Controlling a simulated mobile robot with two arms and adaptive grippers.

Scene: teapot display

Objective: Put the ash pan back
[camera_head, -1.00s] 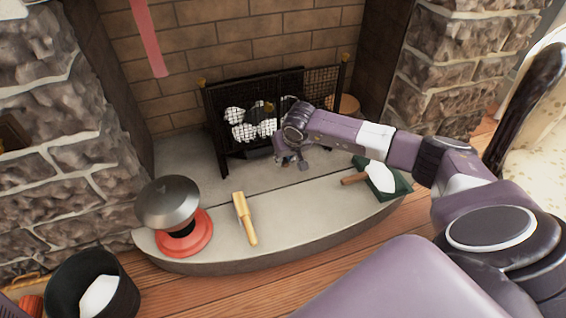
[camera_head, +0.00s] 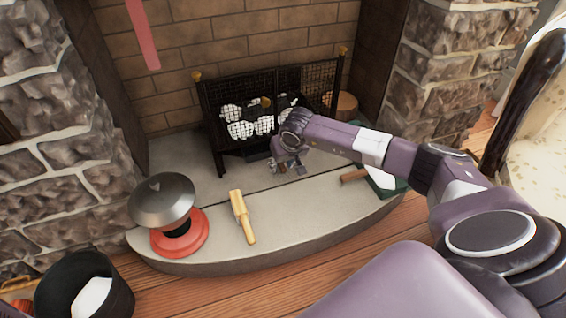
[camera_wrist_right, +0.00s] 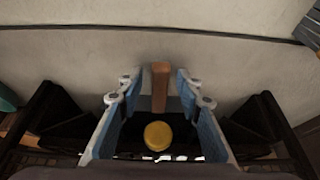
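The ash pan looks like the dark shape (camera_head: 257,154) under the fire grate in the head view, partly hidden by my right arm. In the right wrist view, a short brown wooden handle (camera_wrist_right: 160,85) stands out from a dark body that seems to be the pan. My right gripper (camera_head: 289,168) is low in front of the grate. In the wrist view its blue-lined fingers (camera_wrist_right: 157,88) are spread, one on each side of the handle, with gaps on both sides. My left gripper is not in view.
The mesh-fronted grate (camera_head: 262,117) holds white and dark lumps. A green pan (camera_head: 400,189) lies right on the hearth (camera_head: 300,216), partly behind my arm. A brush (camera_head: 243,216), a red-based metal object (camera_head: 162,200) and a black bucket (camera_head: 118,288) are left.

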